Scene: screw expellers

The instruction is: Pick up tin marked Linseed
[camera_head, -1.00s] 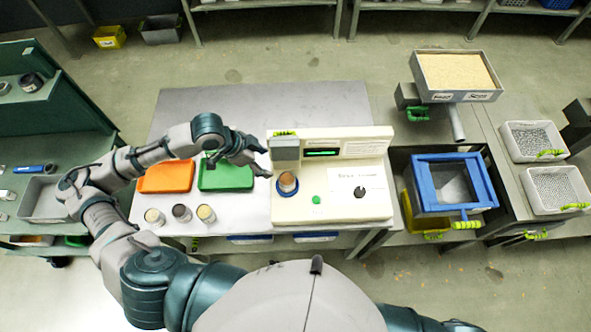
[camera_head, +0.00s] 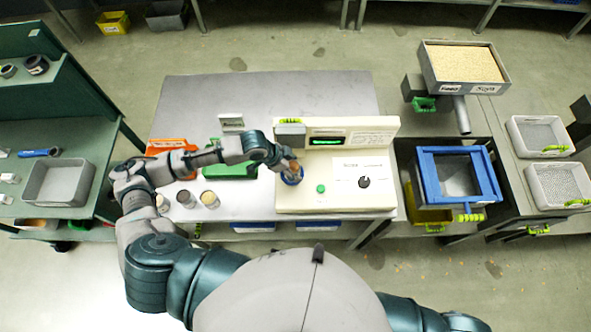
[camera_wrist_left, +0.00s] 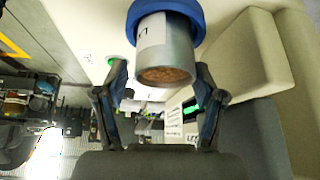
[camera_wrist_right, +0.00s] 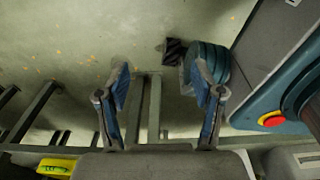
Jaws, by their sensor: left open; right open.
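A grey metal tin (camera_wrist_left: 168,48) with reddish-brown contents stands in the blue ring (camera_wrist_left: 198,10) of the cream machine (camera_head: 337,195). Its white label is turned partly away and I cannot read it fully. My left gripper (camera_head: 289,167) is at this tin and mostly hides it in the head view. In the left wrist view my left gripper (camera_wrist_left: 160,80) is open, with the tin's open end between and just ahead of its fingers, no grip visible. My right gripper (camera_wrist_right: 160,78) is open and empty over the floor.
Three tins (camera_head: 186,199) stand at the table's front left. An orange tray (camera_head: 168,146) and a green tray (camera_head: 230,171) lie behind them, partly under my left arm. A blue-framed box (camera_head: 457,202) stands right of the machine.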

